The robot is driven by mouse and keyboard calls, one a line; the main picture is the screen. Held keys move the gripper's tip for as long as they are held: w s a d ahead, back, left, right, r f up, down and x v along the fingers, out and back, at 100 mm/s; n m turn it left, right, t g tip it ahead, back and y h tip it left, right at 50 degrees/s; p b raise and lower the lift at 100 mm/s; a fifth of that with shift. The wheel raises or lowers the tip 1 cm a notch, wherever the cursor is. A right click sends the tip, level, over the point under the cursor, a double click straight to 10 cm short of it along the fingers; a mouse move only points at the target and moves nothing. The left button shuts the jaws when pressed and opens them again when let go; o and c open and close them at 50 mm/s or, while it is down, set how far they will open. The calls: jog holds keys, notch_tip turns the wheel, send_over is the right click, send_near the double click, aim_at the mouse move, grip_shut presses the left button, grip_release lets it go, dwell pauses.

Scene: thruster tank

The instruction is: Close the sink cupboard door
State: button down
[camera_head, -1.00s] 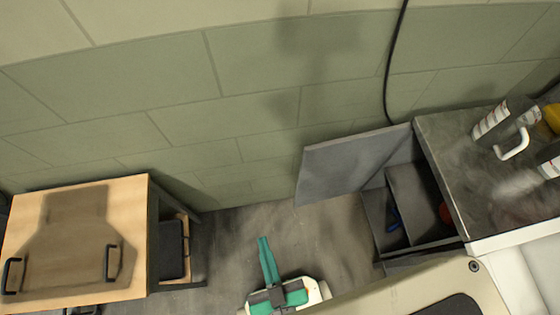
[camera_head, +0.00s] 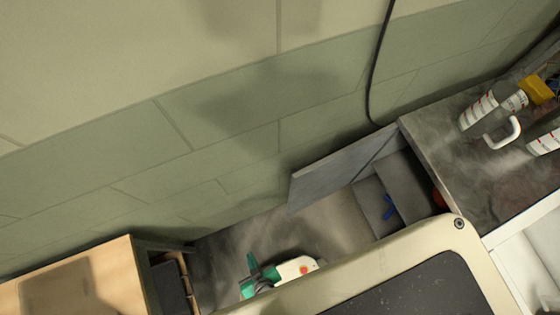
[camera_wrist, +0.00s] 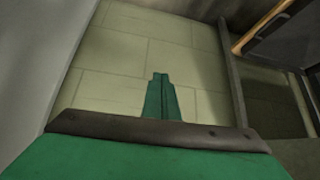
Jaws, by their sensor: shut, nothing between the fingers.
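The sink cupboard door (camera_head: 330,176) is a flat grey panel, standing open toward the left of the cupboard in the head view. The cupboard (camera_head: 413,192) is under the dark worktop, with its inside exposed. My gripper (camera_head: 250,262) has green fingers and is low in the head view, left of and below the door, apart from it. The gripper also shows in the wrist view (camera_wrist: 160,78), fingers together and empty, pointing at the pale green wall. A grey surface at the left of the wrist view may be the door; I cannot tell.
A wooden-topped cart (camera_head: 80,285) stands at the lower left. Bottles (camera_head: 478,112) and a white tap (camera_head: 503,134) are on the worktop (camera_head: 455,155). A blue item (camera_head: 389,208) lies inside the cupboard. Bare floor (camera_head: 310,230) lies between cart and cupboard.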

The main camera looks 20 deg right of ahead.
jog(key=s+d+f+n+g+h, duration=0.1)
jog(key=s+f+g+h, duration=0.15)
jog(key=f, duration=0.75)
jog(key=s+f+n+g+h, duration=0.1)
jog(key=f+g+h, duration=0.15)
jog(key=f, duration=0.75)
jog(key=w+d+r+n+t+h, duration=0.1)
jog(key=w+d+r+n+h, duration=0.15)
jog(key=w+d+h, duration=0.7)
jog(key=w+a+r+m+t+h, duration=0.1)
jog(key=w+r+t+h, duration=0.25)
jog(key=w+r, duration=0.75)
jog(key=d, duration=0.9)
jog(key=shift+w+d+r, duration=0.2)
jog(key=shift+d, duration=0.05)
jog(key=shift+s+t, duration=0.1)
jog(key=shift+t, duration=0.15)
